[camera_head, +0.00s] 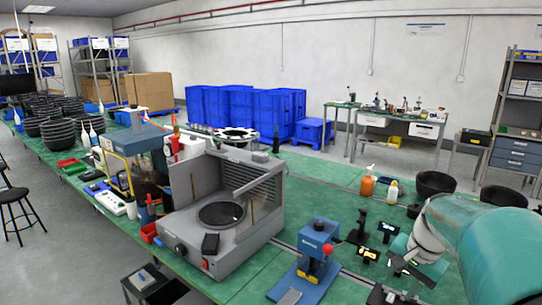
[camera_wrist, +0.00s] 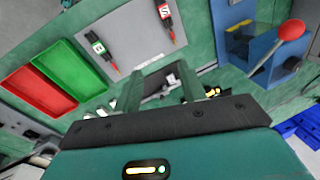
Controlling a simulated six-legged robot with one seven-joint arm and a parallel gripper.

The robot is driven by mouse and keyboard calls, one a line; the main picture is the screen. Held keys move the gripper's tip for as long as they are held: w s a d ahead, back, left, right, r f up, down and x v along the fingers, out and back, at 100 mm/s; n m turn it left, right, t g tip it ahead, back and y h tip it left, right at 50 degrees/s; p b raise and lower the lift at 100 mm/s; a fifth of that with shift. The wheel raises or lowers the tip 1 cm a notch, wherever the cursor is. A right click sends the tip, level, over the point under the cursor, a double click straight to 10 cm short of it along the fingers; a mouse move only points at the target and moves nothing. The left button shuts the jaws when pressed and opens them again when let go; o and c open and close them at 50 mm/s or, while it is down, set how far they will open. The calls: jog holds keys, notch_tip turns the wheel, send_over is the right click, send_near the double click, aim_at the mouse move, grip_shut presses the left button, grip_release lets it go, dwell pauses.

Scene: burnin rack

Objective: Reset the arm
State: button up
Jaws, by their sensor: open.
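My arm (camera_head: 495,245) reaches in from the right edge in the head view, a teal link over the green table. In the wrist view my gripper (camera_wrist: 161,85) has its two dark green fingers spread apart. I see nothing held between them, though small dark parts lie behind them. A blue device with a red ball knob (camera_wrist: 291,29) is at right.
In the head view a grey open machine (camera_head: 220,215) with a round plate stands mid-table. A blue press (camera_head: 316,245) stands right of it. Bottles (camera_head: 368,186) and black pots (camera_head: 434,184) stand near my arm. Blue crates (camera_head: 245,107) stand by the wall.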

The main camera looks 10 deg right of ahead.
jog(key=s+a+r+n+t, duration=0.1)
jog(key=s+a+n, duration=0.2)
jog(key=a, duration=0.5)
jog(key=s+a+r+n+t, duration=0.1)
jog(key=s+a+n, duration=0.2)
jog(key=a+n, duration=0.2)
jog(key=s+a+r+n+t+h, duration=0.1)
jog(key=s+a+n, duration=0.2)
jog(key=a, duration=0.8)
jog(key=shift+s+n, duration=0.4)
jog(key=shift+s, duration=0.05)
jog(key=shift+d, duration=0.15)
